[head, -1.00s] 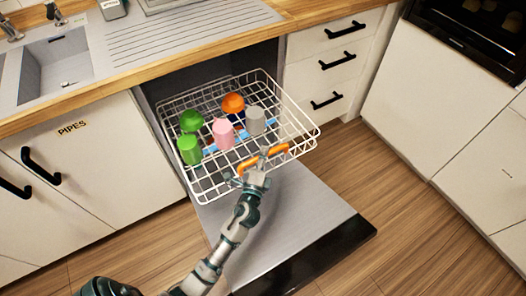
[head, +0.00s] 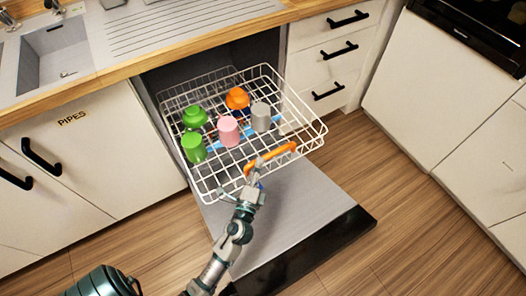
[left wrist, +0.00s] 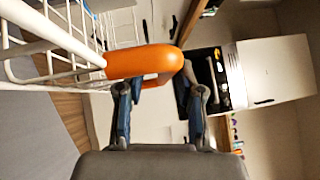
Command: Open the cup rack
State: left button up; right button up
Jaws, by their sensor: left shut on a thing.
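The white wire cup rack (head: 300,105) is slid well out of the open cabinet opening, above the lowered door. It holds green cups (head: 193,148), a pink cup (head: 228,130), a grey cup (head: 261,116) and an orange cup (head: 237,97). An orange handle (head: 280,152) sits on its front edge. My left gripper (head: 254,168) is shut on the left end of this handle. In the left wrist view, the handle (left wrist: 145,62) lies at the fingers (left wrist: 155,92), with the rack wires to the left. My right gripper is not in view.
The lowered grey door (head: 290,210) with a black edge lies below the rack. Drawers with black handles (head: 338,50) stand to the right of the opening, and a "PIPES" cabinet (head: 105,150) to the left. Wooden floor (head: 400,215) is clear at right.

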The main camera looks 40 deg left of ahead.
pick_arm(q)
jog(key=s, duration=0.1)
jog(key=s+d+f, duration=0.1)
jog(key=s, duration=0.1)
jog(key=shift+s+d+f, duration=0.1)
jog(key=shift+s+f, duration=0.1)
jog(key=shift+s, duration=0.05)
